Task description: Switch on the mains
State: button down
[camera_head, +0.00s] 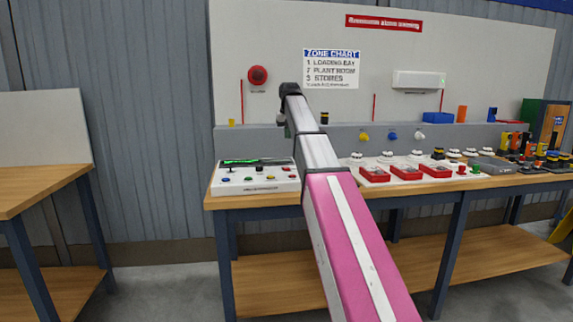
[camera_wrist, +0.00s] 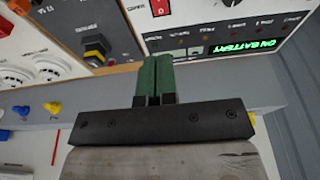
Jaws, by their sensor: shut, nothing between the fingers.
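The white control panel (camera_head: 256,178) sits at the left end of the bench, with a green-lit display and coloured buttons. In the wrist view its display (camera_wrist: 243,46) reads "ON BATTERY". A red switch (camera_wrist: 161,6) with a white mark shows at the top edge, partly cut off. A black and yellow knob-like part (camera_wrist: 96,48) is left of the fingers. I cannot tell which control is the mains. My gripper (camera_wrist: 153,62) is shut and empty, its green fingertips just in front of the panel's edge in the picture; contact cannot be told. My arm hides them in the head view.
Red-framed units (camera_head: 405,173), white round detectors (camera_head: 470,153) and a grey box (camera_head: 492,165) crowd the bench to the right. Yellow (camera_head: 364,136) and blue knobs (camera_head: 392,135) line the grey upstand. A second table (camera_head: 40,190) stands at the left.

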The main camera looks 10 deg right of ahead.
aim_at(287, 169)
jog(key=x, duration=1.2)
jog(key=shift+s+f, duration=0.2)
jog(key=shift+s, duration=0.2)
jog(key=shift+x, duration=0.85)
jog(key=shift+s, duration=0.25)
jog(key=shift+s+f, duration=0.1)
jog(key=shift+f, duration=0.25)
jog(key=shift+r, duration=0.15)
jog(key=shift+r, duration=0.65)
